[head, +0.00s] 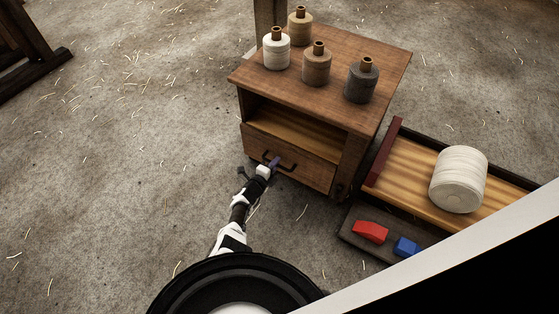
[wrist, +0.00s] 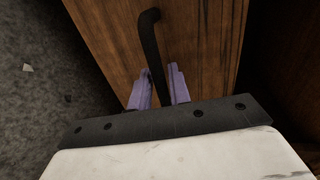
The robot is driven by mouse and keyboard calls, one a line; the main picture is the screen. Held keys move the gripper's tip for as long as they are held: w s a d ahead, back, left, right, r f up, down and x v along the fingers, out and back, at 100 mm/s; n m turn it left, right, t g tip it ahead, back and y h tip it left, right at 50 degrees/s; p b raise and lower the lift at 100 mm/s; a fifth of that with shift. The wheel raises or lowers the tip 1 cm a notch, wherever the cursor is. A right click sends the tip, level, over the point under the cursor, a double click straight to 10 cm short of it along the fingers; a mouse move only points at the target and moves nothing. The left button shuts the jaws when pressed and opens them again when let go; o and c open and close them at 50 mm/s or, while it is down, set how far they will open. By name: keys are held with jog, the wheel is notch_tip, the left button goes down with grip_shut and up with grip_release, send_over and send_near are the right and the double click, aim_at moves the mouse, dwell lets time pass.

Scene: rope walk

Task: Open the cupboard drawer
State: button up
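The wooden cupboard (head: 349,138) stands in the middle of the head view, with an open shelf above its drawer (head: 312,172). The drawer front looks flush with the cupboard. Its dark bar handle (head: 291,164) also shows in the wrist view (wrist: 150,45), running down between my two purple fingertips. My gripper (head: 272,163) is at the left part of the handle. In the wrist view my gripper (wrist: 160,88) has its fingers close together, one on each side of the bar, and looks shut on it. The lower end of the handle is hidden between the fingers.
Several spools, including a white one (head: 276,52) and a dark grey one (head: 361,82), stand on the cupboard top. At right, a wooden tray (head: 405,170) bears a big white roll (head: 458,180). A red block (head: 370,231) and a blue block (head: 406,246) lie nearby.

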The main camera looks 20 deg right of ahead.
jog(key=shift+w+d, duration=0.15)
jog(key=shift+d, duration=0.05)
dwell(0.3)
grip_shut()
jog(key=shift+a+f, duration=0.1)
